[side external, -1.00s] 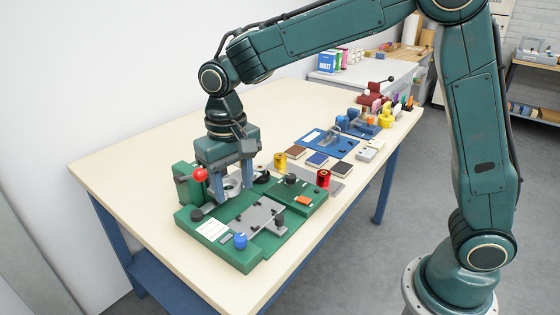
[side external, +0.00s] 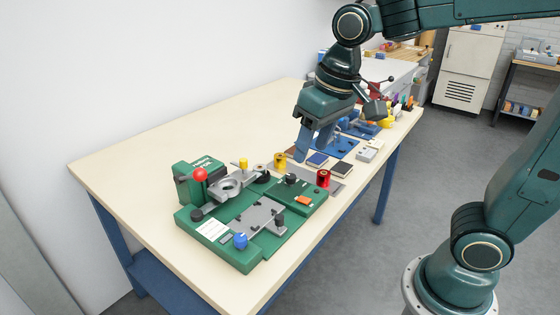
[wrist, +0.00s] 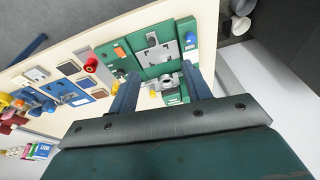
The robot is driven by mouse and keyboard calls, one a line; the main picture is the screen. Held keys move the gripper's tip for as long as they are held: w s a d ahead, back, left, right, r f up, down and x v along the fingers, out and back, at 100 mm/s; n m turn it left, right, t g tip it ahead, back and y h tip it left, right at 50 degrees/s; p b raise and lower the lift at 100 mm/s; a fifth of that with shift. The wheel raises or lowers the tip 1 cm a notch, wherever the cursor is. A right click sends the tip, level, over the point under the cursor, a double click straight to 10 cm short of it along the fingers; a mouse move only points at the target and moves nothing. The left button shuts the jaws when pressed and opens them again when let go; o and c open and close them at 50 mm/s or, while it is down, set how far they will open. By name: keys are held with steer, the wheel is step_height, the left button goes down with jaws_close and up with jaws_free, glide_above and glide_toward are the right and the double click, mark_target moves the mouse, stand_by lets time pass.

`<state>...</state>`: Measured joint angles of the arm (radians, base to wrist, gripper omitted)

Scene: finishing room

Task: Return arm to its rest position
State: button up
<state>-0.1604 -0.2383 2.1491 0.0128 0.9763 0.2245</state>
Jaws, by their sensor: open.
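My gripper (side external: 316,146) is raised above the table, over the area near the small coloured blocks and the blue fixture. In the wrist view my gripper (wrist: 165,85) shows its two blue fingers spread apart with nothing held between them. The green foiling machine (side external: 262,233) stands on the near part of the table, to the left of and below my gripper. It has a red ball knob (side external: 200,174), a blue knob (side external: 240,240) and a grey bed plate. It also shows beyond the fingers in the wrist view (wrist: 123,45).
The cream table (side external: 130,160) is bare along its wall side. A gold spool (side external: 280,160) and a red spool (side external: 323,178) stand by the machine. A blue fixture (side external: 345,150) and yellow and red items stand farther back. A white cabinet (side external: 468,65) and shelf stand behind.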

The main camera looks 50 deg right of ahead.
steer(key=s+d+t, duration=0.2)
steer(key=s+d, duration=0.2)
steer(key=s, duration=0.7)
steer(key=shift+s+d+f+n+t, duration=0.25)
steer(key=shift+f+n+t, duration=0.05)
steer(key=shift+f+n, duration=0.1)
